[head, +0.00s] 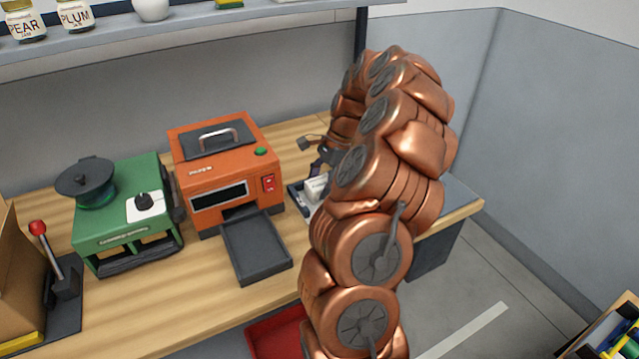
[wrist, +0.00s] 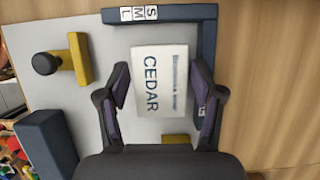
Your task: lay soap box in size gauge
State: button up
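The soap box is a white block marked "CEDAR" (wrist: 160,95), seen from above in the wrist view. My gripper (wrist: 160,78) has a finger against each of its left and right sides, with little or no gap. The size gauge (wrist: 88,97) is a light grey plate under the box, with dark blue walls and S, M, L labels on the top one. The box is over the plate, short of the top wall and close to the right wall. I cannot tell whether it touches the plate. In the head view my arm hides much of the gauge; a white box (head: 316,187) shows.
A yellow piece with a black knob (wrist: 62,63) sits on the plate's left side. On the wooden bench (head: 190,303) stand an orange machine (head: 225,160) with a dark tray (head: 256,250) and a green machine (head: 125,215). A shelf (head: 200,25) runs above.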

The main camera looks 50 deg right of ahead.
jog(key=shift+o, duration=0.3)
jog(key=shift+w+r, duration=0.1)
jog(key=b+v, duration=0.2)
jog(key=v, duration=1)
jog(key=shift+b, duration=0.4)
jog(key=shift+a+r, duration=0.1)
jog(key=a+r+n+g+h, duration=0.1)
jog(key=a+r+n+g, duration=0.15)
jog(key=a+n, duration=1.65)
jog(key=s+a+f+n+h, duration=0.1)
jog(key=s+a+f, duration=0.4)
jog(key=s+a, duration=0.4)
jog(key=s+a+f+n+h, duration=0.1)
jog(key=s+a+f, duration=0.3)
jog(key=s+a, duration=0.5)
jog(key=s+h, duration=0.1)
jog(key=s, duration=0.3)
jog(key=shift+s+f+n+g, duration=0.25)
jog(key=shift+f+n+g, duration=0.1)
jog(key=shift+n, duration=0.05)
